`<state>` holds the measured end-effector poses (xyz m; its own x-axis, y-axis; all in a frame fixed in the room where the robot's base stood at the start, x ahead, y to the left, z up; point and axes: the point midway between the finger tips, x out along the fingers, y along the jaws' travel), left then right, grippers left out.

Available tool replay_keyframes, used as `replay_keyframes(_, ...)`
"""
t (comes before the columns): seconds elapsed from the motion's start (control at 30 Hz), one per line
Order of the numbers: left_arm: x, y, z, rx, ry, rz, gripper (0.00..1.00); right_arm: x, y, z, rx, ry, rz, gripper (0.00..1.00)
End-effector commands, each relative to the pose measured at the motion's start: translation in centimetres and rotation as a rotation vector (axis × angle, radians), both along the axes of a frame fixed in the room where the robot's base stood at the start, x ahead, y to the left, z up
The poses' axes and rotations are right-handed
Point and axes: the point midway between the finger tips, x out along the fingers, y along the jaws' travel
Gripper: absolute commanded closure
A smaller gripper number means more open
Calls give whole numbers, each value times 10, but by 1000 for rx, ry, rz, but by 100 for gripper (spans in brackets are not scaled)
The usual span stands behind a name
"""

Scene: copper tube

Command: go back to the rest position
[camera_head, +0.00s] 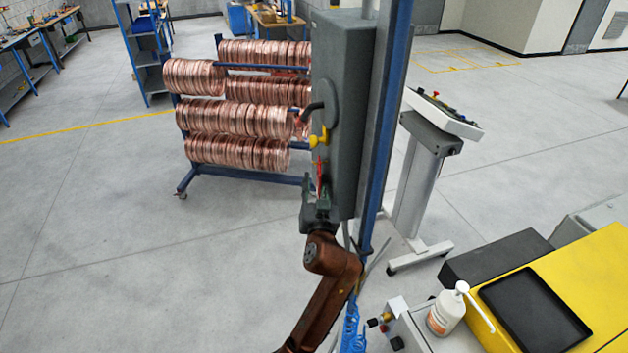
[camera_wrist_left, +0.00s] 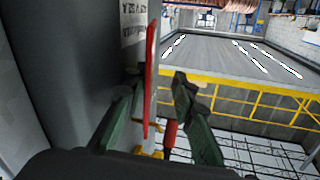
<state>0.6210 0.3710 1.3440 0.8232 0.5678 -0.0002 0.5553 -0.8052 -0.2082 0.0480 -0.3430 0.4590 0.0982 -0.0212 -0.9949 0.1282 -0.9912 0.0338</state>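My left gripper (camera_head: 320,190) is at the end of the brown arm that rises from the bottom of the head view, close to the lower side of a grey cabinet (camera_head: 345,110). In the left wrist view its two dark green fingers (camera_wrist_left: 158,115) stand apart. A thin red part (camera_wrist_left: 151,80) on the cabinet side shows between them, nearer the left finger; the fingers do not look closed on it. A red-and-dark piece (camera_wrist_left: 169,135) shows low between the fingers. I cannot tell whether either finger touches the cabinet. My right gripper is in neither view.
The cabinet hangs on a blue post (camera_head: 388,110). A rack of copper coils (camera_head: 240,120) stands behind to the left. A control pedestal (camera_head: 418,180) stands right. A yellow machine top (camera_head: 590,290) with a white bottle (camera_head: 446,312) is lower right. The floor at left is clear.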

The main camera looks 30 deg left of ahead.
Motion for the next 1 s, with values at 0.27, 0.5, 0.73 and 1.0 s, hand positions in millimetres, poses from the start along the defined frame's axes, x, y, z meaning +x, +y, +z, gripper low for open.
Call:
replay_keyframes(0.27, -35, -24, -1, -4, 0, -1, 75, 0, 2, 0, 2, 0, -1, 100)
replay_keyframes(0.5, -54, -37, 0, -2, 1, 1, 75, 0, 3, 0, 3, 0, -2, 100)
replay_keyframes(0.73, -58, -39, -1, -1, 1, 1, 75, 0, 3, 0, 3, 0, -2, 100)
replay_keyframes(1.0, -80, -12, -97, -76, 205, -27, 75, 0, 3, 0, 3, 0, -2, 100)
